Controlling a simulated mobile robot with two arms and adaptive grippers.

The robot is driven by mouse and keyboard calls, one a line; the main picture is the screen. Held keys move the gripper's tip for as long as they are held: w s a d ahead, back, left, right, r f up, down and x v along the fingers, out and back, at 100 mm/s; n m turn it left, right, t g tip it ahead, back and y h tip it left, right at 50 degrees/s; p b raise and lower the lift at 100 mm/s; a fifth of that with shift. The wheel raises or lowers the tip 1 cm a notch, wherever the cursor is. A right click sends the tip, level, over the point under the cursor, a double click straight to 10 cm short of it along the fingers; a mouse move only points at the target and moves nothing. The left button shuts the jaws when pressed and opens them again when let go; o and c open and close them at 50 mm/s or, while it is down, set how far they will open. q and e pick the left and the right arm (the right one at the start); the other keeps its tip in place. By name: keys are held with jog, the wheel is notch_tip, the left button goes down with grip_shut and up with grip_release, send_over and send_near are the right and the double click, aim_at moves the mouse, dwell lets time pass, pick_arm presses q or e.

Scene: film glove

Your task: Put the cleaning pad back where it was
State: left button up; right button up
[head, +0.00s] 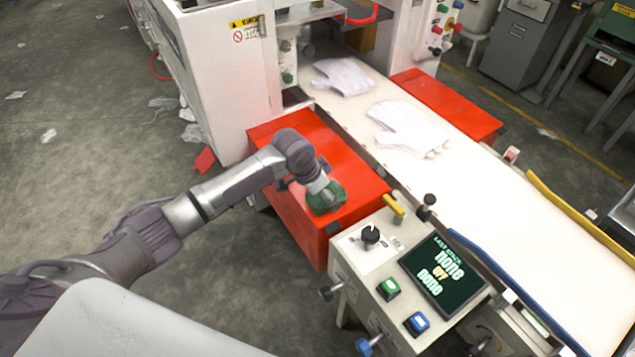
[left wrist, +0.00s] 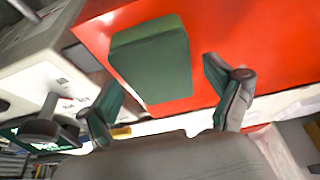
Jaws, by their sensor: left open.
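The cleaning pad (head: 327,199) is a green block on the red box top (head: 296,143) beside the conveyor. In the left wrist view the pad (left wrist: 152,61) lies on the red surface (left wrist: 235,28), ahead of the fingers. My left gripper (left wrist: 163,98) is open, one finger on each side of the pad's near end, with visible gaps. In the head view my left gripper (head: 318,190) is over the pad and hides part of it. My right gripper is not in view.
A control panel with a screen (head: 443,275), knobs and buttons stands near the red box. White gloves (head: 408,128) lie on the white conveyor belt (head: 480,195). A tall white machine housing (head: 222,80) rises behind the box. Open floor lies at left.

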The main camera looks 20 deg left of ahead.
pick_arm(q)
jog(key=v, duration=1.1)
jog(key=shift+s, duration=0.1)
